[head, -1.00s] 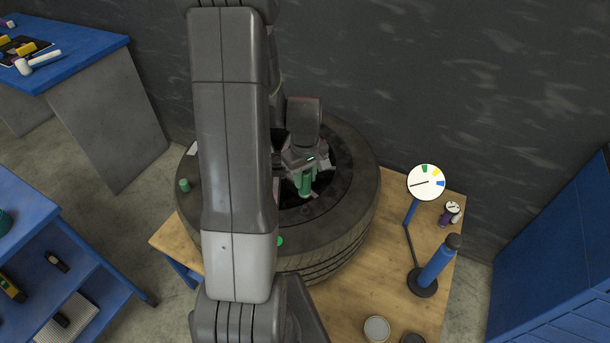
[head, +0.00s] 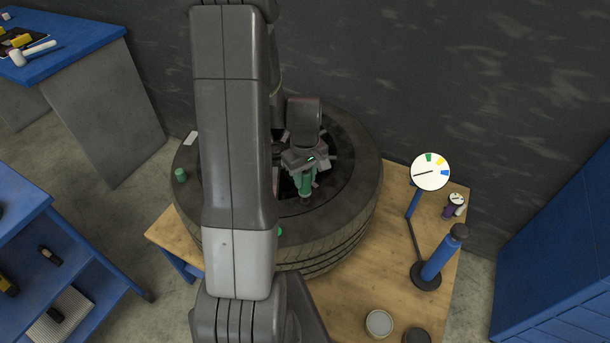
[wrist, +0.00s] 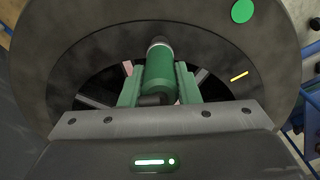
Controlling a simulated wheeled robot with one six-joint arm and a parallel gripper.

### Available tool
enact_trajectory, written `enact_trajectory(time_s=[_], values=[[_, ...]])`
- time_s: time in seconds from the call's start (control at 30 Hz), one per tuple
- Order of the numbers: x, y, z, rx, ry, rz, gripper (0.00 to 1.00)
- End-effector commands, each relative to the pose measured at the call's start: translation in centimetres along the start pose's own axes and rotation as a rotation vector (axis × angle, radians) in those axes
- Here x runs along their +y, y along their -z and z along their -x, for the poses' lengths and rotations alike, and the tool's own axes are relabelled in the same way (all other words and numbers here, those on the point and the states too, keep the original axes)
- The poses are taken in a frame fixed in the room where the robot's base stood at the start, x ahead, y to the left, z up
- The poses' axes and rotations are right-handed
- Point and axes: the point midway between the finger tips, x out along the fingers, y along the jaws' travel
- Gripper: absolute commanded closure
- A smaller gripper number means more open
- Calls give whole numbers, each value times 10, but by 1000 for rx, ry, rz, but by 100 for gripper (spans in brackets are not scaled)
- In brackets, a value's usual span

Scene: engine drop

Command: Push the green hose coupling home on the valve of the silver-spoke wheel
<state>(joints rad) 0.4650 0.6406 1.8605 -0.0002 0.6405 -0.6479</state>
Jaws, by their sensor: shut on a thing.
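The wheel (head: 345,215) lies flat on a wooden-topped table, and its black tyre and dark hub opening show. In the wrist view, pale silver spokes (wrist: 95,102) show beside my fingers. My gripper (head: 305,172) is over the wheel's opening, shut on the green hose coupling (head: 306,184). In the wrist view my gripper (wrist: 159,92) has a green finger on each side of the coupling (wrist: 159,72). The coupling's grey end (wrist: 160,43) points away from me toward the rim. I cannot make out the valve or whether the coupling touches it.
A gauge (head: 430,172) on a blue stand (head: 440,255) stands on the table (head: 350,300) right of the wheel. Round tins (head: 379,323) sit at the front.

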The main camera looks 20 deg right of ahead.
Motion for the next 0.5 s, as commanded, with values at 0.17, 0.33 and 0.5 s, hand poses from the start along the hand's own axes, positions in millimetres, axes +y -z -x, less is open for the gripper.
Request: enact_trajectory(time_s=[0.17,0.33,0.5], values=[[0,0,-7,0,0,0,95],[0,0,-12,0,0,0,95],[0,0,-17,0,0,0,95]])
